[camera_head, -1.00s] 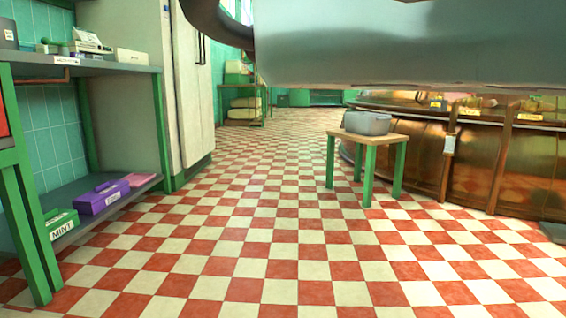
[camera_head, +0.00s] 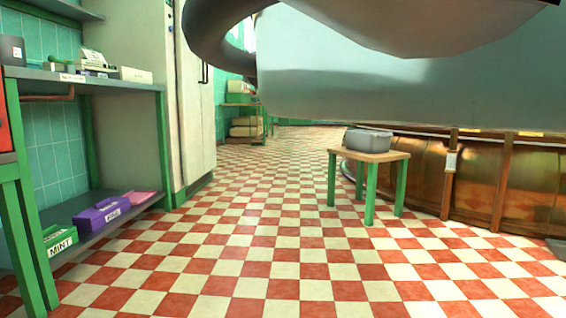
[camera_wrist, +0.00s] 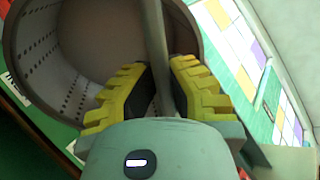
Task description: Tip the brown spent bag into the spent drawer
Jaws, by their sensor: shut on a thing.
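In the wrist view my gripper (camera_wrist: 162,90) has yellow ridged fingers, shut on a thin grey bar (camera_wrist: 155,40). The bar crosses the mouth of a round brown-grey vessel (camera_wrist: 70,50) with rows of small holes in its wall. The part of the vessel's inside that shows looks empty. I cannot make out a brown spent bag by name. No drawer marked as spent can be made out in either view. My gripper is not visible in the head view.
A grey tub (camera_head: 368,141) stands on a small green-legged stool (camera_head: 370,156). Copper panels (camera_head: 420,180) stand behind it. A shelf (camera_head: 80,240) at left holds a purple box (camera_head: 103,214) and a green MINT box (camera_head: 60,242). A large grey shape (camera_head: 390,90) covers the upper right. The checkered floor (camera_head: 250,240) is clear.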

